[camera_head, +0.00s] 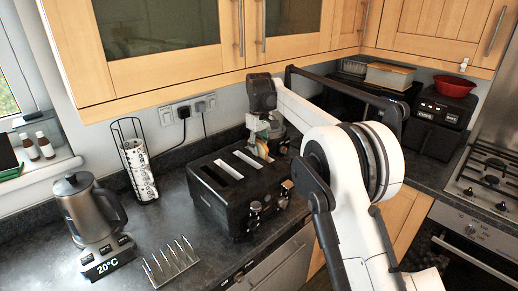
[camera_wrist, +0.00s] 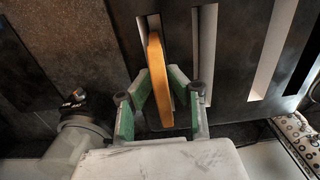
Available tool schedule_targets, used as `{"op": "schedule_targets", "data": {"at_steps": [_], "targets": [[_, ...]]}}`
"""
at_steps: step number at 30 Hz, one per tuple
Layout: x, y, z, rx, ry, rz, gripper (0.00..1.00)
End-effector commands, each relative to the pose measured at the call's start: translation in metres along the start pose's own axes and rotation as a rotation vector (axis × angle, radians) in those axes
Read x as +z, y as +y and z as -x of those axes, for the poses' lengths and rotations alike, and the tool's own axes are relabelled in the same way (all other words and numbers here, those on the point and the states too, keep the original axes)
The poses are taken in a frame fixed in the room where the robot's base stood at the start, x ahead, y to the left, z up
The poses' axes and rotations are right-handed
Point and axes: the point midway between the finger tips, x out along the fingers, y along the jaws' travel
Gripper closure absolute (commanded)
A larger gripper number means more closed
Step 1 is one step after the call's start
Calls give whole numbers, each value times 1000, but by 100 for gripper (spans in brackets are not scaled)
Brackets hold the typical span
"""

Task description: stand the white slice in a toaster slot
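The black toaster (camera_head: 226,205) stands on the dark counter, with several long pale slots in its top. In the head view a slice (camera_head: 262,149) shows as a small orange and pale patch at the toaster's far right slot. In the wrist view the slice (camera_wrist: 160,85) is seen edge-on with an orange-brown crust; its white face does not show clearly. It lines up with a slot (camera_wrist: 151,22); how deep it sits I cannot tell. My gripper (camera_wrist: 160,75) has its green-padded fingertips against both sides of the slice. In the head view my gripper (camera_head: 261,134) points down over the toaster.
A kettle (camera_head: 90,209) on a base, a spiked metal rack (camera_head: 171,262) and a wire holder (camera_head: 136,162) with a patterned roll stand to the left. Wooden cabinets (camera_head: 170,50) hang above. A red bowl (camera_head: 455,86) tops a black appliance at right.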

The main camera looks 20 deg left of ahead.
Motion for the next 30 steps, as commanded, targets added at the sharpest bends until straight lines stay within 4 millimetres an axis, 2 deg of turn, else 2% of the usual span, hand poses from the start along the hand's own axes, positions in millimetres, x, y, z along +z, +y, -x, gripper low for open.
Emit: {"op": "schedule_targets", "data": {"at_steps": [1, 3, 10, 14, 20, 30], "targets": [[0, 0, 0, 0, 0, 0, 76], [0, 0, 0, 0, 0, 0, 70], [0, 0, 1, 0, 0, 0, 70], [0, 0, 8, 0, 0, 0, 70], [0, 0, 36, 0, 0, 0, 70], [0, 0, 100, 0, 0, 0, 70]]}}
